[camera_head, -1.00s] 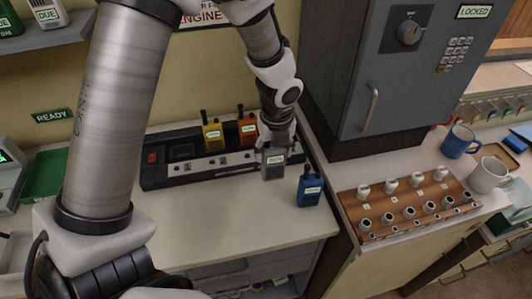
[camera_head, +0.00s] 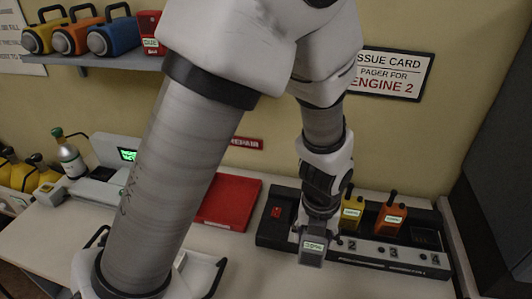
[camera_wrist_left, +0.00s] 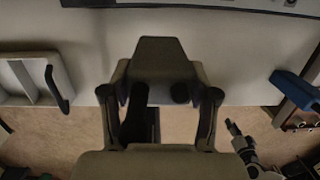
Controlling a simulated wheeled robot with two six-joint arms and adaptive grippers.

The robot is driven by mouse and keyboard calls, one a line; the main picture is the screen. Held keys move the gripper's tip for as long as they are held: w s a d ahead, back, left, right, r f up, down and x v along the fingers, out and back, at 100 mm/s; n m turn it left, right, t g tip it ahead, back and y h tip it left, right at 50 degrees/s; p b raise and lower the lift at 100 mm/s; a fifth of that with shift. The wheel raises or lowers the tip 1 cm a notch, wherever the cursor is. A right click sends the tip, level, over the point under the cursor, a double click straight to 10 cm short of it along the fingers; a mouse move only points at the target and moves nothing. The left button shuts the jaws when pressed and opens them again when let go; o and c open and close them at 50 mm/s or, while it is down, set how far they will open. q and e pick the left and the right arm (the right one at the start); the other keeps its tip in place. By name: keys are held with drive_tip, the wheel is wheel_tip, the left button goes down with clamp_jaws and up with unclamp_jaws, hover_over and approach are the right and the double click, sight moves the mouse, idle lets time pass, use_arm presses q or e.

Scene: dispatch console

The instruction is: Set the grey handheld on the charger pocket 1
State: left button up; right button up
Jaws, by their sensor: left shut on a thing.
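The grey handheld (camera_head: 313,254) is held upright in my left gripper (camera_head: 318,222), which is shut on it. In the head view they are in front of the left part of the black charger (camera_head: 400,262). The handheld and gripper cover the pocket 1 area, and I cannot tell whether the handheld touches the charger. In the left wrist view the handheld's dark body (camera_wrist_left: 160,58) sits between the fingers, with the charger's edge (camera_wrist_left: 250,4) at the top. A small, dark shape low in that view looks like my right gripper (camera_wrist_left: 240,140); its jaws are unclear.
A yellow handheld (camera_head: 352,213) stands in pocket 2 and an orange handheld (camera_head: 390,218) in pocket 3. Pocket 4 looks empty. A red tray (camera_head: 230,203) lies left of the charger. A blue object (camera_wrist_left: 296,90) shows at the wrist view's right.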

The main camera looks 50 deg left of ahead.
use_arm(q)
drive_tip(key=shift+s+a+f+b, duration=0.2)
drive_tip(key=shift+a+f+b, duration=0.1)
drive_tip(key=shift+a, duration=0.3)
drive_tip(key=shift+r, duration=0.15)
drive_tip(key=w+a+f+p, duration=0.1)
drive_tip(key=w+a+f, duration=0.1)
drive_tip(key=w+a, duration=0.2)
drive_tip(key=w+a+f+p, duration=0.2)
drive_tip(key=w+a, duration=0.3)
drive_tip(key=w, duration=0.3)
drive_tip(key=shift+w+f, duration=0.35)
use_arm(e)
drive_tip(key=shift+w+a+r, duration=0.15)
drive_tip(key=shift+w+r, duration=0.05)
drive_tip(key=shift+r, duration=0.8)
use_arm(q)
drive_tip(key=o, duration=1.4)
drive_tip(key=shift+s+d, duration=0.1)
